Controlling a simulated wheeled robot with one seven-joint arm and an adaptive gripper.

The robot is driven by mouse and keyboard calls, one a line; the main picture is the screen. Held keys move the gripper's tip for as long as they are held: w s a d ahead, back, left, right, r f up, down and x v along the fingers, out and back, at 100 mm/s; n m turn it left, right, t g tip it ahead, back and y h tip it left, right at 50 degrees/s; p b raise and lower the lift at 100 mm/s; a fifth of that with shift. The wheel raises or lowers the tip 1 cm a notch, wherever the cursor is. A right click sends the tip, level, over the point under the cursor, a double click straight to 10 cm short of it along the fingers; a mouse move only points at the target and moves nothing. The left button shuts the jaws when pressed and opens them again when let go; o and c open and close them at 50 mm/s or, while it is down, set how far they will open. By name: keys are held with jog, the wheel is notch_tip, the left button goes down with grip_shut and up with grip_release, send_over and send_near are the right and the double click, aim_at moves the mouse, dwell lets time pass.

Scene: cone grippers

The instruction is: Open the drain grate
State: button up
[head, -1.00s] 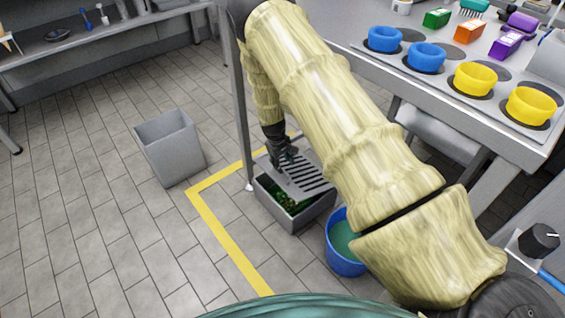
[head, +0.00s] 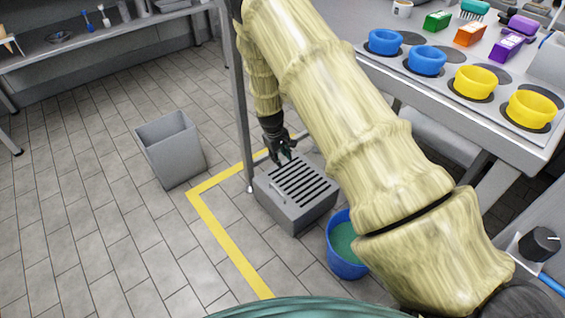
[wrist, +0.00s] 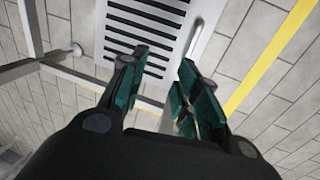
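The drain grate (head: 297,184) is a grey slotted lid lying flat on top of a grey box-shaped drain (head: 300,218) on the floor. Its thin bar handle (head: 277,193) runs along the left side. In the wrist view the slotted grate (wrist: 145,30) is at the top, with the handle (wrist: 198,38) along its right edge. My gripper (head: 287,158) is open and empty over the far edge of the drain. In the wrist view the parted fingers (wrist: 163,78) are apart from the handle, which lies beyond the right finger. The drain's inside is hidden.
A blue bucket (head: 345,240) stands close to the right of the drain. A grey bin (head: 170,148) stands to the left. A table leg (head: 240,120) rises beside the drain, and a table with blue and yellow bowls is at right.

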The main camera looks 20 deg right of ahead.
notch_tip(320, 180, up, 7)
jog(key=a, duration=0.1)
jog(key=shift+s+a, duration=0.2)
dwell(0.5)
